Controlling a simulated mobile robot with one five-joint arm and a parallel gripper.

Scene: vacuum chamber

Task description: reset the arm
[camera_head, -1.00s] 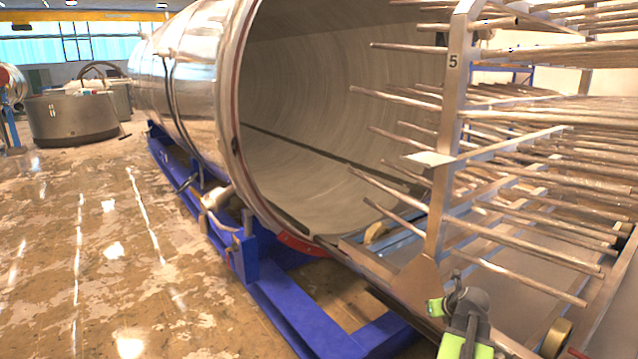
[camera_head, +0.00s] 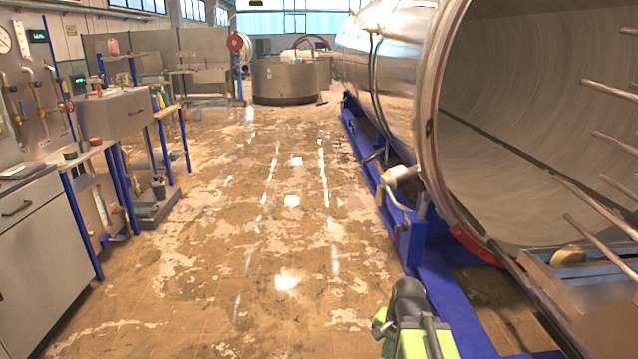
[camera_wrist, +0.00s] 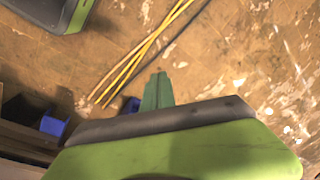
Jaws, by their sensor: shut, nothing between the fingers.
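My arm, grey and bright green, shows at the bottom of the head view, right of the middle, close to the blue chamber frame. Its folded shape hides part of the floor and of the frame's edge. In the wrist view my gripper (camera_wrist: 158,78) shows as a narrow dark-green tip beyond a grey and green link. It is shut and empty, above the brown floor (camera_wrist: 215,65). I cannot make out the fingertips clearly in the head view.
The open vacuum chamber (camera_head: 540,130) stands at right on a blue frame (camera_head: 432,268), with rack rods at the far right edge. A workbench (camera_head: 35,240) and shelves line the left. The floor (camera_head: 230,250) between them is clear. Yellow cables (camera_wrist: 140,55) lie below the wrist.

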